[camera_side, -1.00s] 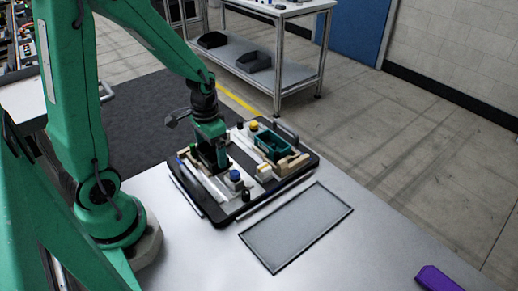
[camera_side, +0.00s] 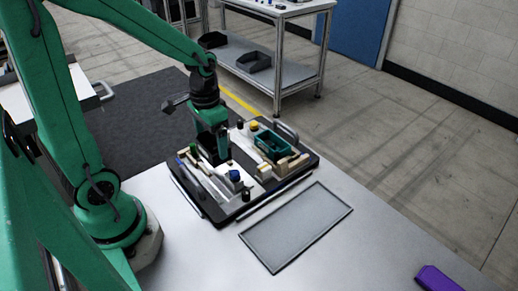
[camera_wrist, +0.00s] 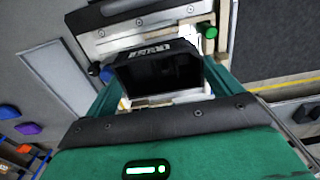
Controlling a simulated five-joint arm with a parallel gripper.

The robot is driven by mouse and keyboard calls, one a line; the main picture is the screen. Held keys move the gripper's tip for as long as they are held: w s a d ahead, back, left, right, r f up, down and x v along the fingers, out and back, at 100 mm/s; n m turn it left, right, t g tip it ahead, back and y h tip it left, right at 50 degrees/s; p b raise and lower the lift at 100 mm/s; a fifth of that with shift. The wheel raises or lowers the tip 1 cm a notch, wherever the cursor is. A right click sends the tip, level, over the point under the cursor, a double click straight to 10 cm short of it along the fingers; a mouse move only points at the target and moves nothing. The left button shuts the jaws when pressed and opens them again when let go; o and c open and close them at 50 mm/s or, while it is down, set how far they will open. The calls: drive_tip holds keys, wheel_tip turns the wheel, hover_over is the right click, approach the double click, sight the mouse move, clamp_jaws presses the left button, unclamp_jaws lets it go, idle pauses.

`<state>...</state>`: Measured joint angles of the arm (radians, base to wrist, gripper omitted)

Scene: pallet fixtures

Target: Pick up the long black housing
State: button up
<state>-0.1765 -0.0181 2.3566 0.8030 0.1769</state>
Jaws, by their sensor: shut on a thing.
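My gripper (camera_side: 213,146) is above the left part of the pallet fixture (camera_side: 216,214). It is shut on the long black housing (camera_side: 206,142), which hangs below it, apart from the fixture as far as I can tell. In the wrist view the black housing (camera_wrist: 160,74) sits between the two green fingers, with pale marks along its far edge and a dark hollow facing the camera. The fixture's pale plates show below and beyond it. The housing's underside is hidden.
The fixture carries a blue-topped part (camera_side: 234,176), a green-teal bin (camera_side: 273,146), a yellow-topped part (camera_side: 253,126) and wooden blocks. An empty grey tray (camera_side: 296,227) lies at its right on the table. A purple object (camera_side: 438,279) is at the front right.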

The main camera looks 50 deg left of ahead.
drive_tip(key=s+d+r, duration=0.2)
drive_tip(key=d+r, duration=0.3)
drive_tip(key=d, duration=0.3)
drive_tip(key=shift+s+d+r, duration=0.25)
drive_tip(key=shift+d, duration=0.15)
drive_tip(key=shift+d, duration=0.1)
drive_tip(key=s+d+f, duration=0.1)
drive_tip(key=s+d, duration=0.3)
drive_tip(key=d, duration=0.6)
drive_tip(key=s+d+f, duration=0.1)
drive_tip(key=s+d, duration=0.4)
drive_tip(key=d, duration=0.6)
drive_tip(key=shift+s+f, duration=0.3)
drive_tip(key=shift+f, duration=0.05)
